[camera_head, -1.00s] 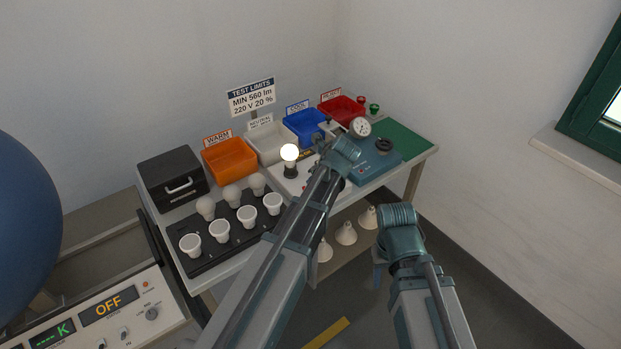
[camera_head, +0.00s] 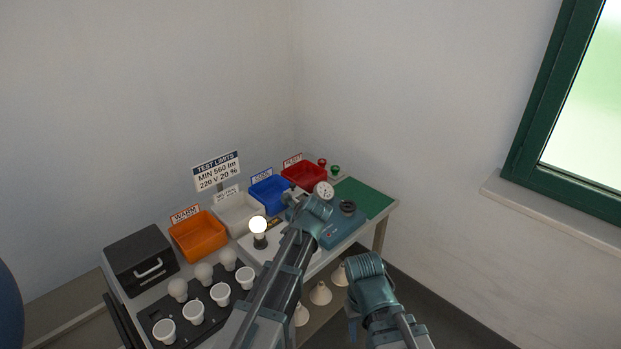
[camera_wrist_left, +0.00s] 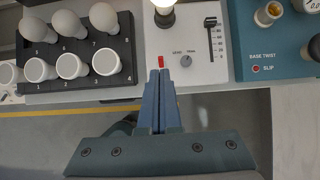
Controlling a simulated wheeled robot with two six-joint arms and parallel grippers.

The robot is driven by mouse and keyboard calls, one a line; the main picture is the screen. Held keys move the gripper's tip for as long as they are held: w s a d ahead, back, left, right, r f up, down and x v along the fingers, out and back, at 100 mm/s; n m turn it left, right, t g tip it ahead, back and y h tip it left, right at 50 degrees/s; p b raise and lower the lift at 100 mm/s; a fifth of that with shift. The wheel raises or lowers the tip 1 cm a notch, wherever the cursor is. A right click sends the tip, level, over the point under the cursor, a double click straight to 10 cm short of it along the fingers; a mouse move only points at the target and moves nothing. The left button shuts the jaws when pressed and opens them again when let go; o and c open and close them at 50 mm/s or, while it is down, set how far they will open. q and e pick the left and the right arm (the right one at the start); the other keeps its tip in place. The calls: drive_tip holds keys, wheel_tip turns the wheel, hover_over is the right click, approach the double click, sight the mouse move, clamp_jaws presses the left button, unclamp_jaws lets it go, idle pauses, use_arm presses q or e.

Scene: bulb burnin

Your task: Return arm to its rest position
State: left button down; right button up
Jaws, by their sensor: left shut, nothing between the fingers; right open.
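My left arm reaches from the bottom of the head view over the bench, its wrist hiding most of its gripper. In the left wrist view the left gripper (camera_wrist_left: 158,76) is shut and empty, its fingertips over the front of the white test panel (camera_wrist_left: 184,42), close to a small red part. My right gripper (camera_head: 352,326) is open, low in front of the bench and mostly hidden by its own wrist. A lit bulb (camera_head: 258,225) stands upright in the tester's socket, apart from both grippers.
The black bulb tray (camera_head: 153,317), dark case (camera_head: 140,262), orange bin (camera_head: 198,236), white bin (camera_head: 237,213), blue bin (camera_head: 270,194) and red bin (camera_head: 304,175) line the bench. A teal gauge device (camera_head: 344,232) stands at right. Open floor and wall lie right of the bench.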

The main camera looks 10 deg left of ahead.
use_arm(q)
drive_tip(key=s+d+f+n+g+h, duration=0.1)
drive_tip(key=s+d+n, duration=0.4)
drive_tip(key=s+n, duration=0.5)
drive_tip(key=s+d+f+n+g+h, duration=0.2)
drive_tip(key=s+d+n, duration=0.4)
drive_tip(key=s+n, duration=0.5)
drive_tip(key=s+g+h, duration=0.1)
drive_tip(key=s, duration=0.1)
drive_tip(key=shift+s+d+f+n, duration=0.2)
drive_tip(key=shift+s+d+n, duration=0.1)
drive_tip(key=shift+s, duration=0.1)
